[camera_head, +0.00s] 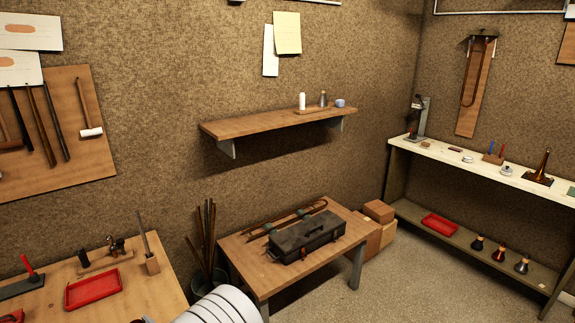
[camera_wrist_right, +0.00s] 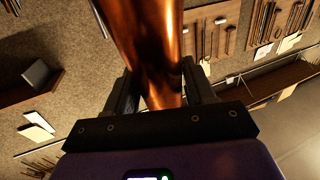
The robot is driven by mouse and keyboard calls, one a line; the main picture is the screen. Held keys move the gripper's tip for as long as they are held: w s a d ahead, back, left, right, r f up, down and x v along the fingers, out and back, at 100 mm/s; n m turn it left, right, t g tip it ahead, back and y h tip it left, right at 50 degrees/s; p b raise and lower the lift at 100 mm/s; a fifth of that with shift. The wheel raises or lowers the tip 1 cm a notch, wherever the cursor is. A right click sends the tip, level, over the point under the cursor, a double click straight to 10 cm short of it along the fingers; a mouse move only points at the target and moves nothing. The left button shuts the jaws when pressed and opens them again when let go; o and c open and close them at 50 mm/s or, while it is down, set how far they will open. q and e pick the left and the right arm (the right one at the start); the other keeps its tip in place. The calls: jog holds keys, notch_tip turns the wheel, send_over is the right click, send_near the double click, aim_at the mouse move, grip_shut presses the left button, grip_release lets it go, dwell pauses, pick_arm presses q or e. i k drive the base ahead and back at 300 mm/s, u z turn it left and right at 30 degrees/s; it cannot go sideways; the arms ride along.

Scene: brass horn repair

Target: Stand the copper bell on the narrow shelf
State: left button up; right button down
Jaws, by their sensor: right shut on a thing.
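The narrow shelf (camera_head: 245,127) is a wooden board on brackets, fixed to the brown wall in the middle of the head view. Its left part is bare. My right gripper (camera_wrist_right: 158,88) is shut on the copper bell (camera_wrist_right: 150,35) in the right wrist view. The bell is a shiny copper tube there, between the two dark fingers; its upper part runs out of the picture, so its flare and full tilt are hidden. Neither the bell nor my right gripper shows in the head view. My left gripper is not in view.
A white bottle (camera_head: 302,101), a grey flask (camera_head: 323,98) and a blue cup (camera_head: 340,103) stand toward the shelf's right end. Below is a low table (camera_head: 245,258) with a black case (camera_head: 307,238). A long bench (camera_head: 465,163) stands at right, a workbench (camera_head: 150,290) at left.

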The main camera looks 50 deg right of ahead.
aim_at(246, 123)
jog(key=u, duration=0.1)
jog(key=k, duration=0.1)
jog(key=z, duration=2.15)
jog(key=i, duration=1.8)
jog(key=u, duration=1)
